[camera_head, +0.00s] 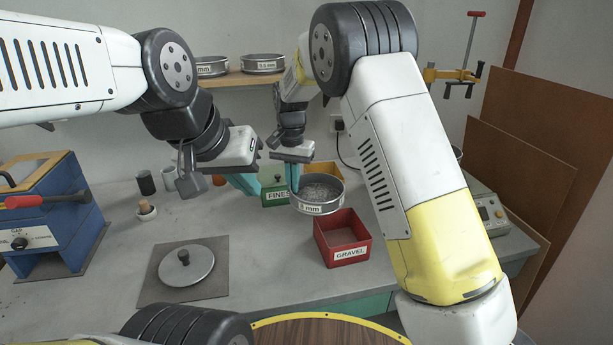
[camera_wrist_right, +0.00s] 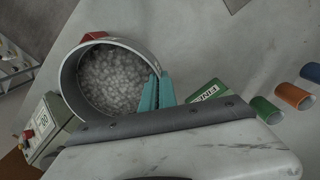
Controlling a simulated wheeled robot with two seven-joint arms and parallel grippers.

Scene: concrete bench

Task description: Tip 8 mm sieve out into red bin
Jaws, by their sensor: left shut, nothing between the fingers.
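The sieve (camera_head: 318,196), a round metal pan with a white label ending in "mm", is level above the bench. It holds grey stones, seen in the right wrist view (camera_wrist_right: 112,80). My right gripper (camera_head: 292,178) is shut on its rim, with teal fingers on the wall in the wrist view (camera_wrist_right: 156,92). The red bin (camera_head: 342,253), labelled GRAVEL, stands on the bench below and in front of the sieve. Its inside looks empty in the part I see. Only a sliver shows behind the sieve in the wrist view. My left gripper (camera_head: 243,184) is shut and empty, left of the sieve.
The green FINES bin (camera_head: 275,191) and an orange bin (camera_head: 322,172) stand behind the sieve. A round lidded plate (camera_head: 186,265) on a dark mat lies at front left. A blue machine (camera_head: 50,215) is far left, a scale (camera_head: 490,214) right. More sieves (camera_head: 263,63) sit on a shelf.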

